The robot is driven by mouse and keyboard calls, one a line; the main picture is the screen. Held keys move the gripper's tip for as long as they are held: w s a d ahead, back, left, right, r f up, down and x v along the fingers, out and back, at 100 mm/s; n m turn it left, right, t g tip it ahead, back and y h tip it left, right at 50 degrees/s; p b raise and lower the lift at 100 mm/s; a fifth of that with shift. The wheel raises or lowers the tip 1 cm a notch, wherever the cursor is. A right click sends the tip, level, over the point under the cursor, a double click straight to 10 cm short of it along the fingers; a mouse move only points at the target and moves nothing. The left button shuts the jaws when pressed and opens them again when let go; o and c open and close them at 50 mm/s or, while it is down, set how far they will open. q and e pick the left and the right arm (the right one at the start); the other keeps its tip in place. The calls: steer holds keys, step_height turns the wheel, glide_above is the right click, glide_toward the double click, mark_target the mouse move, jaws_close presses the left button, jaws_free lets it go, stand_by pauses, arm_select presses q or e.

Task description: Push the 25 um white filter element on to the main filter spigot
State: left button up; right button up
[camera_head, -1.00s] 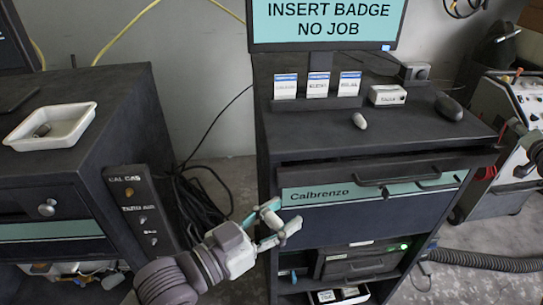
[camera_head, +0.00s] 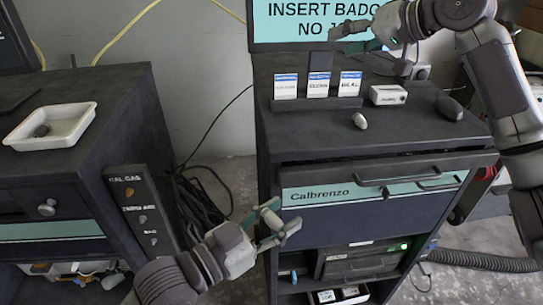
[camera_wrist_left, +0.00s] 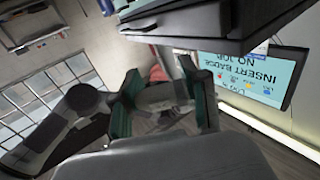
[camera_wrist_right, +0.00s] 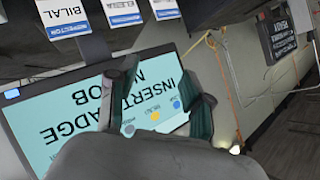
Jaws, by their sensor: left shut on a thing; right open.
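My left gripper (camera_head: 272,225) is in front of the Calbrenzo cabinet's left edge. It is shut on a pale grey thing (camera_wrist_left: 165,96), which shows between its fingers in the left wrist view; I cannot tell if this is the white filter element. My right gripper (camera_head: 346,40) is open, above the cabinet top and in front of the screen; its spread fingers also show in the right wrist view (camera_wrist_right: 163,100). A small whitish rounded piece (camera_head: 360,121) lies on the cabinet top. I cannot make out the filter spigot.
The cabinet (camera_head: 330,225) has a pulled-out drawer edge and handles. Three name cards (camera_head: 318,84), a white box (camera_head: 388,95) and a dark rounded thing (camera_head: 448,107) stand on top. A white tray (camera_head: 70,128) is on the left bench. A screen (camera_head: 290,22) stands behind.

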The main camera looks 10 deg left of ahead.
steer(key=s+a+n+g+h, duration=0.1)
steer(key=s+a+n+g, duration=0.2)
steer(key=s+a, duration=0.45)
arm_select(q)
steer(key=shift+s, duration=0.1)
arm_select(e)
steer(key=n+g+h, duration=0.4)
steer(key=h, duration=0.5)
glide_above(271, 218)
step_height(271, 218, down, 9)
step_height(271, 218, down, 12)
steer(key=shift+r, duration=0.1)
jaws_close()
arm_select(q)
steer(key=o, duration=1.3)
steer(key=shift+c, duration=0.2)
